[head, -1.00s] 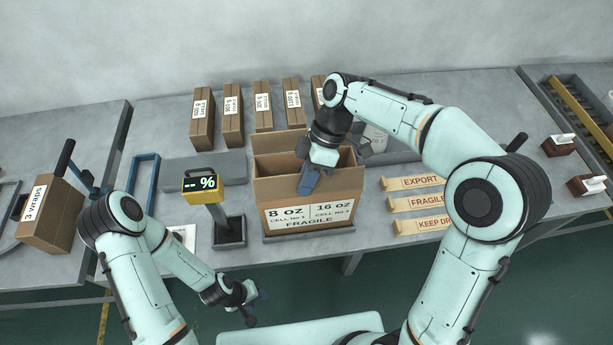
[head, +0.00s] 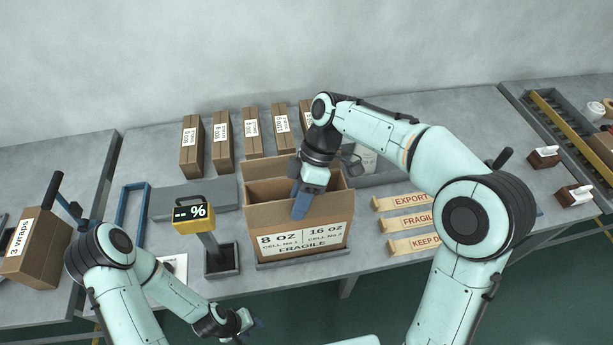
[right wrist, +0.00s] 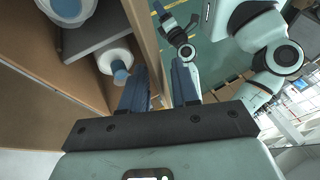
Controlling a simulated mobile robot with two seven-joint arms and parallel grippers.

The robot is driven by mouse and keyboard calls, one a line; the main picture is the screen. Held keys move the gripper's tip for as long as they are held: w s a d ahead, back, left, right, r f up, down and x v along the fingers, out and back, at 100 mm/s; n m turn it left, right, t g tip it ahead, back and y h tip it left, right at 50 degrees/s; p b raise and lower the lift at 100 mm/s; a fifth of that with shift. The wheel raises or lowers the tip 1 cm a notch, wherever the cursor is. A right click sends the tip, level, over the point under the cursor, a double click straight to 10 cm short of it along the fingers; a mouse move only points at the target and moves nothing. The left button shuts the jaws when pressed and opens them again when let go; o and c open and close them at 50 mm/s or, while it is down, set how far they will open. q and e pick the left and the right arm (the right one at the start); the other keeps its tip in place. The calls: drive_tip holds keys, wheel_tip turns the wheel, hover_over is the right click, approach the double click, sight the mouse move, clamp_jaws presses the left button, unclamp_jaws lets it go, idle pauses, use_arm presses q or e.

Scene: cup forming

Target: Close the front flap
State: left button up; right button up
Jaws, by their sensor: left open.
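The open cardboard box (head: 262,221) stands on the table, its front labelled "8 oz | 16 oz" and "FRAGILE". Its front panel with the flap appears upright. My right gripper (head: 300,205) hangs over the front edge, with one blue finger showing outside. In the right wrist view my right gripper (right wrist: 160,85) is open, its fingers either side of the cardboard front edge (right wrist: 146,40). I cannot tell whether they touch it. White round items (right wrist: 116,60) show inside the box. My left gripper (head: 246,322) is open and empty, low in front of the table.
Several tall cartons (head: 222,140) line the back. Wooden strips marked "EXPORT" (head: 403,201) and others lie to the right. A "3 wraps" carton (head: 33,250) stands at far left.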

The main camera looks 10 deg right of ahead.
drive_tip(key=v, duration=1.2)
drive_tip(key=shift+r, duration=0.15)
